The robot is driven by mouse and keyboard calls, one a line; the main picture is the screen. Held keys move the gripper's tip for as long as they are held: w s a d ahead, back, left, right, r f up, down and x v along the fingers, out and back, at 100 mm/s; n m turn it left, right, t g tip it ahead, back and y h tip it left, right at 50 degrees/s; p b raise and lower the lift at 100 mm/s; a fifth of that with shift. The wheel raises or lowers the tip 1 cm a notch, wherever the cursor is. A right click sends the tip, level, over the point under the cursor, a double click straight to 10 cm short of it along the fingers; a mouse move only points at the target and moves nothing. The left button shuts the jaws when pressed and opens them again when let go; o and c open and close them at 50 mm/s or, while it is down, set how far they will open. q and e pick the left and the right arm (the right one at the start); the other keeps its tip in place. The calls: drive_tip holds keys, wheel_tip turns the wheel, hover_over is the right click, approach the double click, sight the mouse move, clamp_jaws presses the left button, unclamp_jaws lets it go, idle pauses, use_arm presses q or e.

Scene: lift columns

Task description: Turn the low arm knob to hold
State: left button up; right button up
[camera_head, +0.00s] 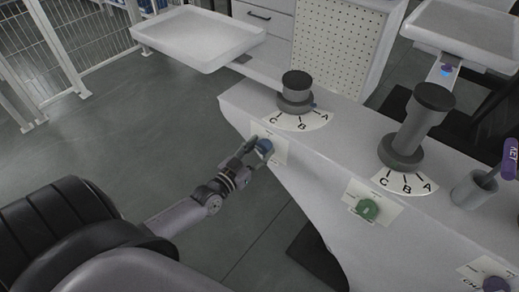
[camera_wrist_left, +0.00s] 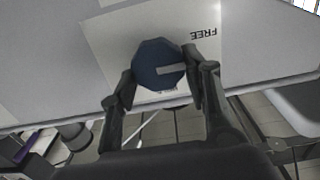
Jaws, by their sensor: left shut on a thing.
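The blue knob (camera_head: 265,146) is on a pale label plate on the front of the grey bench, below the shorter column (camera_head: 295,93). My left gripper (camera_head: 255,149) reaches it from the left and is shut on it. In the left wrist view the knob (camera_wrist_left: 157,63) sits between the two fingertips (camera_wrist_left: 160,84), and its light pointer line runs to the right in the picture. The word FREE (camera_wrist_left: 203,33) shows upside down at the plate's upper right. Another word below the knob is mostly hidden. My right gripper is out of view.
A taller column (camera_head: 410,125) with a green knob (camera_head: 367,209) stands to the right. Further right are a grey cup (camera_head: 474,190) with a purple-tagged item and a purple knob (camera_head: 495,284). Both columns have A, B, C scales. A white tray (camera_head: 197,37) is behind.

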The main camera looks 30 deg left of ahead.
use_arm(q)
drive_tip(key=shift+r+m+p, duration=0.1)
drive_tip(key=shift+m+p, duration=0.7)
drive_tip(key=shift+m, duration=0.2)
drive_tip(key=m+p, duration=0.1)
drive_tip(key=m, duration=0.1)
drive_tip(key=shift+d+m, duration=0.15)
drive_tip(key=shift+m, duration=0.15)
drive_tip(key=m+p, duration=0.1)
drive_tip(key=m, duration=0.3)
drive_tip(key=shift+d+f+p, duration=0.15)
drive_tip(key=shift+f+p, duration=0.05)
drive_tip(key=shift+p, duration=0.2)
drive_tip(key=m, duration=0.5)
drive_tip(key=shift+d+f, duration=0.1)
drive_tip(key=shift+f, duration=0.1)
drive_tip(key=m, duration=0.3)
drive_tip(key=shift+s+f+b, duration=0.1)
drive_tip(key=shift+f+b, duration=0.05)
drive_tip(key=shift+b, duration=0.25)
drive_tip(key=shift+m, duration=0.7)
